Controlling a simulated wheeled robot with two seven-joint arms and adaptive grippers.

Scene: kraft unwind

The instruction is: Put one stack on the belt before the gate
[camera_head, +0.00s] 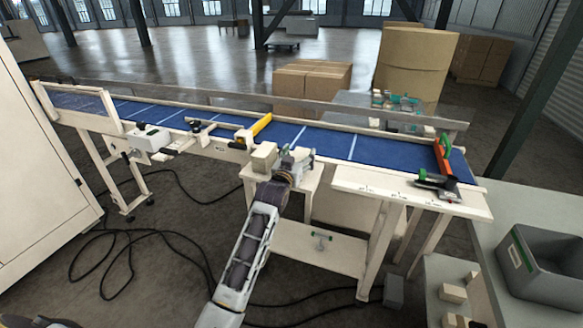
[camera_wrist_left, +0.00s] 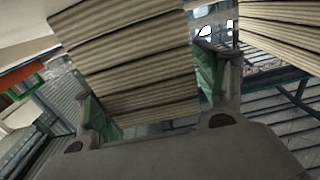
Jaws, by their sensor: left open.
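The blue belt (camera_head: 330,143) crosses the head view, marked with white lines. A yellow bar (camera_head: 261,125) lies across it near the middle, and an orange gate with a green top (camera_head: 442,153) stands near its right end. A beige stack (camera_head: 264,157) sits on a small stand at the belt's front edge. My left gripper (camera_head: 297,160) is just right of that stack. In the left wrist view, its green-padded fingers (camera_wrist_left: 155,100) are apart, with a ridged beige stack (camera_wrist_left: 130,60) between or beyond them; contact is unclear. My right gripper is out of view.
Another ridged beige stack (camera_wrist_left: 285,30) shows at upper right in the left wrist view. A grey bin (camera_head: 545,265) and small beige blocks (camera_head: 453,293) are at the right. Cardboard boxes (camera_head: 312,88) stand behind the belt. Dark cables (camera_head: 150,240) lie on the floor.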

